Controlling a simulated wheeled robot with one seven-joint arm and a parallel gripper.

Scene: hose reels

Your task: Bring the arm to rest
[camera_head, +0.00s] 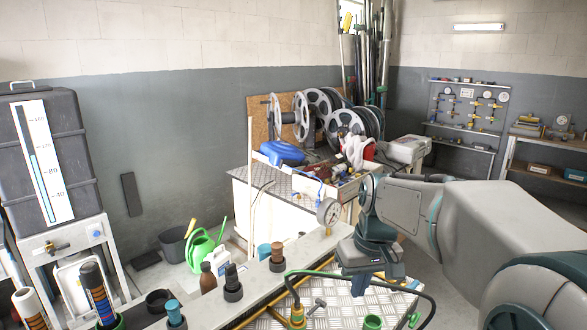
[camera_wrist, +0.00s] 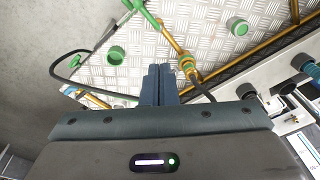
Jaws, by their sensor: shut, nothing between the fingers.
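My arm (camera_head: 480,215) reaches in from the right in the head view, bent, with its wrist pointing down. My gripper (camera_head: 362,287) hangs over a silver tread-plate surface (camera_head: 340,298). In the wrist view my gripper (camera_wrist: 160,70) has its two blue-grey fingers side by side and shut, with nothing between them. The tread plate (camera_wrist: 205,25) shows beyond the fingertips. The gap between fingertips and plate is hard to judge.
A brass fitting with a green collar (camera_head: 297,314), a black hose (camera_head: 425,293) and a green cap (camera_head: 373,322) are close to the gripper. A pressure gauge (camera_head: 329,212) stands just left of my wrist. A bench with hose reels (camera_head: 346,128) is behind.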

